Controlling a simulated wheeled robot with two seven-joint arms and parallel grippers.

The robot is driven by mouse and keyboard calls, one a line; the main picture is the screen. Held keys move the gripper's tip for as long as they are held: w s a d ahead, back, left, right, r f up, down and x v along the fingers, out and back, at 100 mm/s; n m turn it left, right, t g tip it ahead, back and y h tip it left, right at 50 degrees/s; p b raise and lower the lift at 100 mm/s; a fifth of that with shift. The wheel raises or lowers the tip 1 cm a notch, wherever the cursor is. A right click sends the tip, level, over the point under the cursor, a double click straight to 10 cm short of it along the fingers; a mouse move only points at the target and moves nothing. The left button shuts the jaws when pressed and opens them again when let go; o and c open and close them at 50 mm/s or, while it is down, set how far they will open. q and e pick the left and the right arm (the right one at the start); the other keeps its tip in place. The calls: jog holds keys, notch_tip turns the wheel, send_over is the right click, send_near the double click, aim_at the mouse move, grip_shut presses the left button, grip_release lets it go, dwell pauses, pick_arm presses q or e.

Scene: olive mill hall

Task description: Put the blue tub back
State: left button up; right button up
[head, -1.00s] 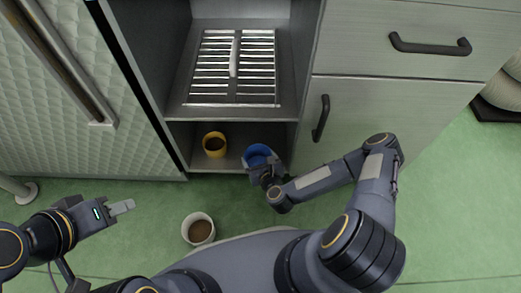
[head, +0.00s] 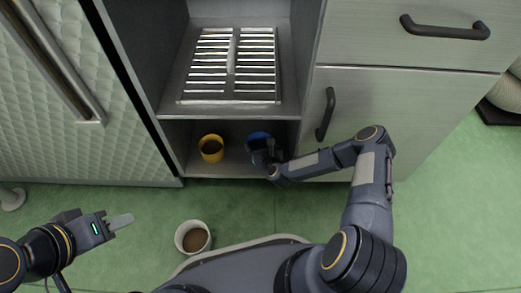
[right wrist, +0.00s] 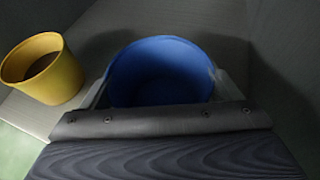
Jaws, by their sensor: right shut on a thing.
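The blue tub (head: 257,139) is inside the low compartment, at its right side. In the right wrist view the blue tub (right wrist: 160,72) sits between the two fingers of my right gripper (right wrist: 160,95). My right gripper (head: 262,155) is shut on it in the head view and covers its near part. I cannot tell whether the tub's base touches the compartment floor. My left gripper (head: 121,222) is over the green floor at the left, away from the tub; the gap between its fingers does not show clearly.
A yellow tub (head: 211,148) with brown contents stands left of the blue one, and shows in the right wrist view (right wrist: 43,70). A white tub (head: 193,237) stands on the floor. A slatted rack (head: 231,65) lies on the shelf above. A door handle (head: 326,114) is at the right.

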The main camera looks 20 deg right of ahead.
notch_tip(320, 180, down, 2)
jog(key=shift+f+b, duration=0.1)
jog(key=shift+b, duration=0.2)
pick_arm(q)
jog(key=shift+f, duration=0.6)
pick_arm(e)
jog(key=shift+s, duration=0.1)
jog(key=o, duration=1)
jog(key=shift+p, duration=0.4)
jog(key=p+v, duration=0.1)
jog(key=v, duration=0.2)
jog(key=p+v, duration=0.2)
jog(key=v, duration=0.1)
jog(key=shift+s+a, duration=0.2)
jog(key=shift+s, duration=0.65)
pick_arm(q)
notch_tip(320, 180, up, 4)
jog(key=shift+f, duration=0.1)
